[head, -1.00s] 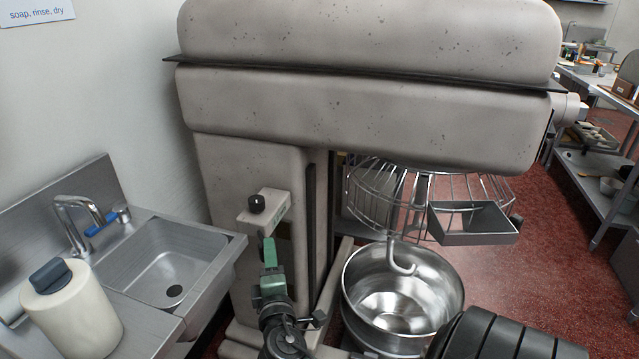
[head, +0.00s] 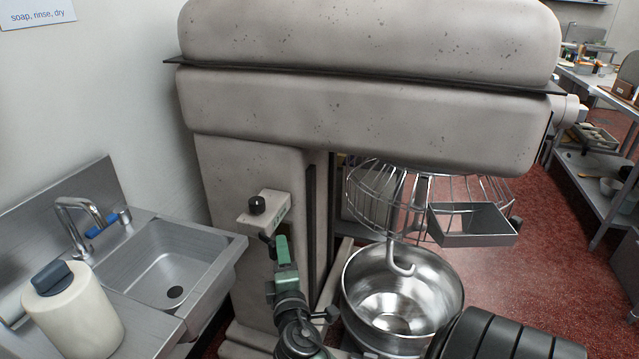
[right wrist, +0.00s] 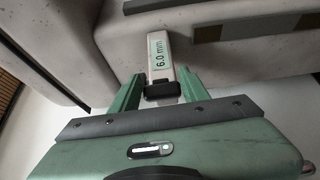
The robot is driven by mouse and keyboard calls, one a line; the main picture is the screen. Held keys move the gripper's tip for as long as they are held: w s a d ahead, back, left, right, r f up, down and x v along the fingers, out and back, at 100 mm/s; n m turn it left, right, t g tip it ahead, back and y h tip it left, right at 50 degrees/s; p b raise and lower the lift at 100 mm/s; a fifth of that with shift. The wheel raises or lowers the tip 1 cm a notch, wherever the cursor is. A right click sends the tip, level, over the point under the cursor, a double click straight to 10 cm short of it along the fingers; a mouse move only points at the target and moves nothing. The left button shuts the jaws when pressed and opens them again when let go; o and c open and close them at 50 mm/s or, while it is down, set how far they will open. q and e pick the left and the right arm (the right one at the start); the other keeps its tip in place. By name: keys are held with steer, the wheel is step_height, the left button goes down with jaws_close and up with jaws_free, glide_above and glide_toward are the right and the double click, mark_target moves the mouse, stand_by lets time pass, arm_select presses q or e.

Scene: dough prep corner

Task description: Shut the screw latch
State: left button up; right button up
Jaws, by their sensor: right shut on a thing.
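A pale block (head: 268,207) juts from the side of the big grey mixer (head: 345,110), with a round black knob (head: 257,205) on top. In the right wrist view its labelled face (right wrist: 160,55) reads "6.0 mm". My right gripper (head: 276,242) is just below this block. Its green fingers (right wrist: 162,92) are shut on a small black latch piece (right wrist: 162,90) at the block's lower end. The latch is mostly hidden by the fingers in the head view; I cannot tell how far it is turned. My left gripper is not in view.
A steel bowl (head: 375,321) stands under the mixer's hook and wire guard (head: 365,190), which carries a metal chute (head: 470,224). Red floor (head: 560,285) is open at the right.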

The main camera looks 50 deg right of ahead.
steer(key=shift+s+d, duration=0.1)
steer(key=shift+d, duration=0.3)
steer(key=shift+d, duration=0.7)
steer(key=o, duration=1.2)
steer(key=shift+d, duration=0.1)
steer(key=shift+v, duration=2.1)
